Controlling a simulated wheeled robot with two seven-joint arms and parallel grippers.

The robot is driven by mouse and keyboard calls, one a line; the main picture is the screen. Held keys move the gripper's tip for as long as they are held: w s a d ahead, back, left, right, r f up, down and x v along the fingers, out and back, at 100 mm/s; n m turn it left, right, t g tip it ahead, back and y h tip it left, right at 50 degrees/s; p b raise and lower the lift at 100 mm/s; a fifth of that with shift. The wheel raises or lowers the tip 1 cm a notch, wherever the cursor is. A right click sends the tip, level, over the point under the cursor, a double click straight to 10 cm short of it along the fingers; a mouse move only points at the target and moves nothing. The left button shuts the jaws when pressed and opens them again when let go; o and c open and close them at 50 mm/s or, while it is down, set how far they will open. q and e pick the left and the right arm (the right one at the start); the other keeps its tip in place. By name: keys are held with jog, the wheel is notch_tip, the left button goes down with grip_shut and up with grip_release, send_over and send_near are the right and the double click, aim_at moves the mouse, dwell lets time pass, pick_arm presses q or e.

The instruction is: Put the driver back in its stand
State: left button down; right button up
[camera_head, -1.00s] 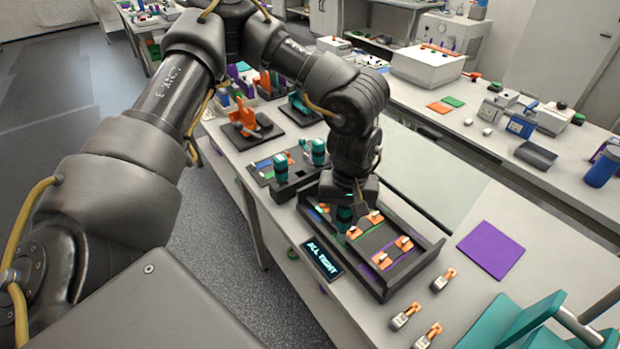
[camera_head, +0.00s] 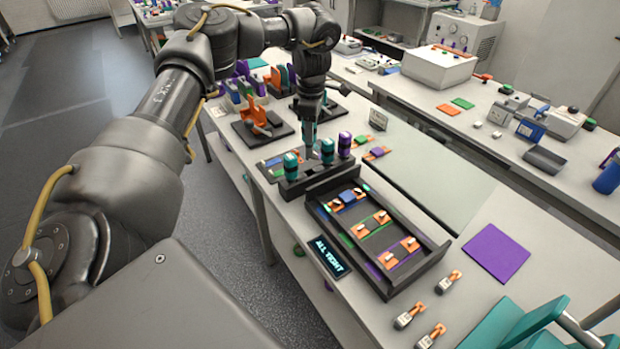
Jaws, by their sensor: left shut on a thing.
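A teal driver (camera_head: 291,166) stands at the stand's left end. My right gripper is not in view.
The dark tray (camera_head: 425,262) with orange-clipped coloured strips lies in front of the stand. A small display (camera_head: 328,256) beside it reads ALL TIGHT. Loose orange-topped clips (camera_head: 409,315) lie at the front. An orange holder (camera_head: 262,120) stands behind left. A purple mat (camera_head: 496,252) lies right.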

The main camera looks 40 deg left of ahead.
aim_at(311, 157)
pick_arm(q)
notch_tip(311, 157, down, 5)
jog(key=shift+s+f+p, duration=0.1)
jog(key=shift+f+p, duration=0.1)
jog(key=shift+p, duration=0.55)
jog(key=shift+f, duration=0.35)
jog(key=shift+d+f, duration=0.1)
jog(key=shift+f, duration=0.3)
notch_tip(311, 157, down, 2)
jog(key=shift+f+p, duration=0.15)
jog(key=shift+p, duration=0.5)
jog(key=shift+f, duration=0.45)
jog(key=c, duration=1)
grip_release()
jog(key=shift+c, duration=0.2)
